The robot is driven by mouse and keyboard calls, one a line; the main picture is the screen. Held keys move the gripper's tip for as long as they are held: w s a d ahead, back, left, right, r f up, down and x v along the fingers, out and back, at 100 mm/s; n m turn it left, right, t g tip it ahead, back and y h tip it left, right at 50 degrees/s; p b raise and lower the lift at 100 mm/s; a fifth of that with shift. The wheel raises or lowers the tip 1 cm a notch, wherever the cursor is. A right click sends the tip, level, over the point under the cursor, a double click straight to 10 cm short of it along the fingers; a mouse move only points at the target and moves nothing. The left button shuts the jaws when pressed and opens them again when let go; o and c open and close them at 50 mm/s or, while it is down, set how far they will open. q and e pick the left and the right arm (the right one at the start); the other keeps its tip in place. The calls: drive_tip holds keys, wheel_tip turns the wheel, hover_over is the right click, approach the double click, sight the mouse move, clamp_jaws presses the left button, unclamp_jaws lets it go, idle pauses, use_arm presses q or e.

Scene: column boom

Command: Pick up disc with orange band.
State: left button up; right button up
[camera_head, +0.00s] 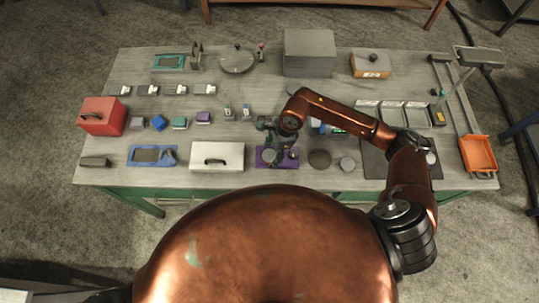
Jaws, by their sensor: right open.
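My right arm reaches in from the right and bends down over the front middle of the table. My right gripper (279,148) is open, low over a purple tray (262,164). A pale grey round piece (269,155) shows at the tray's left part, close to the fingers, and a small round piece (294,154) shows at its right. A dark round disc (320,159) and a smaller grey disc (347,164) lie to the right of the tray. I cannot make out an orange band on any of them. My left gripper is not in view.
A white box with a handle (217,157) stands left of the tray, and a blue tray (152,156) is farther left. A red box (102,116) is at the left edge. A grey box (309,53) stands at the back. An orange scoop (478,154) is at the right.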

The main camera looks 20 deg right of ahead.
drive_tip(key=shift+f, duration=0.1)
drive_tip(key=c, duration=1.7)
